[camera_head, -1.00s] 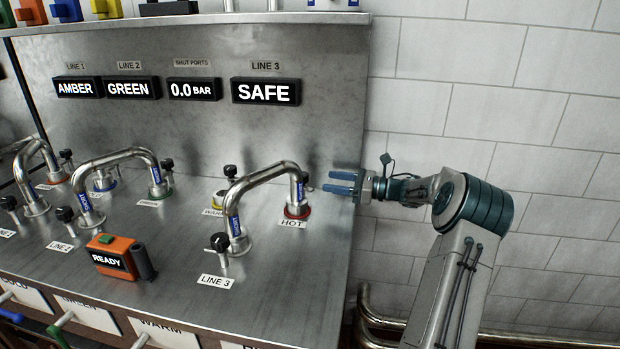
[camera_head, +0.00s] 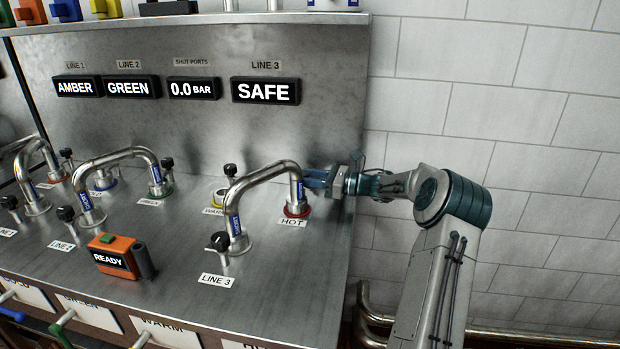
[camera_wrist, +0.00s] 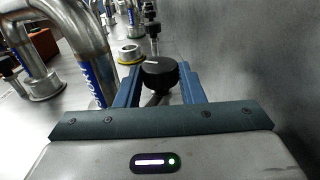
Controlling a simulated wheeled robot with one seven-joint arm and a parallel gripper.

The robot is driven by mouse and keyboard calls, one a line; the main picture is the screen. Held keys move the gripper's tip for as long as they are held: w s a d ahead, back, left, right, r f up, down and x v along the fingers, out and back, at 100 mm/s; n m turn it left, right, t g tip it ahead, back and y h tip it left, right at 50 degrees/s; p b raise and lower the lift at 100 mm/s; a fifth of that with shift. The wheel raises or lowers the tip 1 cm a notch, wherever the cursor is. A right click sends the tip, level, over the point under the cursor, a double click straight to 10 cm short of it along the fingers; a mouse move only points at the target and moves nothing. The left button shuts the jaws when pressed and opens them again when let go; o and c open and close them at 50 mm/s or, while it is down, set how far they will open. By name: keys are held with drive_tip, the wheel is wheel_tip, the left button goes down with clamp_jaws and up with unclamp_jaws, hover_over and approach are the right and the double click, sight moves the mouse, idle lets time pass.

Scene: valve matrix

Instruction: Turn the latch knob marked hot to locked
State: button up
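The pipe end marked HOT stands in a red collar (camera_head: 297,210), with a HOT label (camera_head: 292,223) in front of it. The black latch knob (camera_wrist: 160,72) with a white mark on top shows in the wrist view, just right of the pipe's blue-labelled end (camera_wrist: 91,85). In the head view the knob is hidden by my gripper. My gripper (camera_head: 308,178) reaches in from the right, beside the pipe. Its blue fingers (camera_wrist: 160,85) stand apart on either side of the knob; firm contact cannot be told.
The bent LINE 3 pipe (camera_head: 262,174) stands close left of my fingers. A metal back panel (camera_head: 200,140) rises behind. Another black knob (camera_head: 230,170) stands by the WARM port. An orange READY box (camera_head: 115,254) sits on the bench to the left. The displays (camera_head: 265,91) include SAFE.

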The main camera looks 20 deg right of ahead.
drive_tip(key=b, duration=0.2)
drive_tip(key=shift+f+b, duration=0.2)
drive_tip(key=shift+b, duration=0.1)
drive_tip(key=shift+m+t+h+b, duration=0.3)
drive_tip(key=shift+b, duration=0.25)
drive_tip(key=m+t+h+b, duration=0.1)
drive_tip(key=b, duration=0.2)
drive_tip(key=m+t+h+b, duration=0.1)
drive_tip(key=b, duration=0.3)
drive_tip(key=shift+s+a+b, duration=0.2)
drive_tip(key=shift+b, duration=0.1)
drive_tip(key=m+t+h+b, duration=0.1)
drive_tip(key=b, duration=0.3)
drive_tip(key=shift+a+h, duration=0.15)
drive_tip(key=shift+h, duration=0.25)
drive_tip(key=shift+s+r+m+t+h+b, duration=0.1)
drive_tip(key=shift+r+m+t+h+b, duration=0.25)
drive_tip(key=shift+b, duration=0.4)
drive_tip(key=o, duration=1)
drive_tip(key=shift+f, duration=0.1)
drive_tip(key=p, duration=0.2)
drive_tip(key=n+g+y+p, duration=0.1)
drive_tip(key=p, duration=0.1)
drive_tip(key=shift+r+y+p, duration=0.25)
drive_tip(key=shift+p, duration=0.1)
